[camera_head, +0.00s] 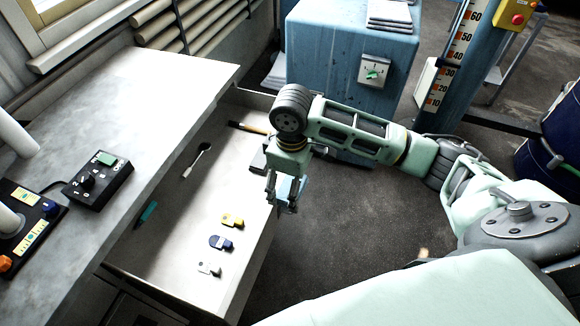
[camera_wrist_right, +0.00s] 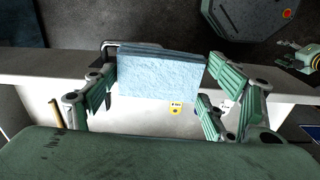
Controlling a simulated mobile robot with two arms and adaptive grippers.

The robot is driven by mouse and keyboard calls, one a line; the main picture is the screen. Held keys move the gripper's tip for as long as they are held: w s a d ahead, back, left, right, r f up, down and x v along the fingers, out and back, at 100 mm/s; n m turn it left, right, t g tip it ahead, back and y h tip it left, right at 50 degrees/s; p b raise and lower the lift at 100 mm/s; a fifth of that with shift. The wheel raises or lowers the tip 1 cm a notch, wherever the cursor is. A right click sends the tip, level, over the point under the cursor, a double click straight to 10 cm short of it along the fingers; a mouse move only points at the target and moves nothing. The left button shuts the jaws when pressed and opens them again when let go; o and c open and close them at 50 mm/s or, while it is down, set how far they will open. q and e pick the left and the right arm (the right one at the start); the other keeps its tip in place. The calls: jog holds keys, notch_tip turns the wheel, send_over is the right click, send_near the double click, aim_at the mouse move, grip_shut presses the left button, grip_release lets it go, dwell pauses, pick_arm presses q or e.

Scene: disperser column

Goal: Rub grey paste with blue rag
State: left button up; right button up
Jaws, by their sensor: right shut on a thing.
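My right gripper (camera_head: 286,194) is over the outer edge of an open drawer. In the right wrist view the gripper (camera_wrist_right: 162,85) is shut on a folded light-blue rag (camera_wrist_right: 160,72), which sits between its green fingers. The rag also shows in the head view (camera_head: 292,188), partly hidden by the fingers. I cannot make out any grey paste in either view.
The open drawer (camera_head: 170,232) holds a yellow tag (camera_head: 232,220), a blue tag (camera_head: 221,242), a white tag (camera_head: 209,268), a spoon-like tool (camera_head: 197,160) and a brush (camera_head: 247,128). The worktop (camera_head: 130,95) carries a black control box (camera_head: 98,181).

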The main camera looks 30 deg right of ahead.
jog(key=s+a+f+m, duration=0.2)
jog(key=s+m, duration=0.6)
jog(key=s, duration=0.4)
jog(key=shift+a, duration=0.85)
jog(key=shift+f, duration=0.15)
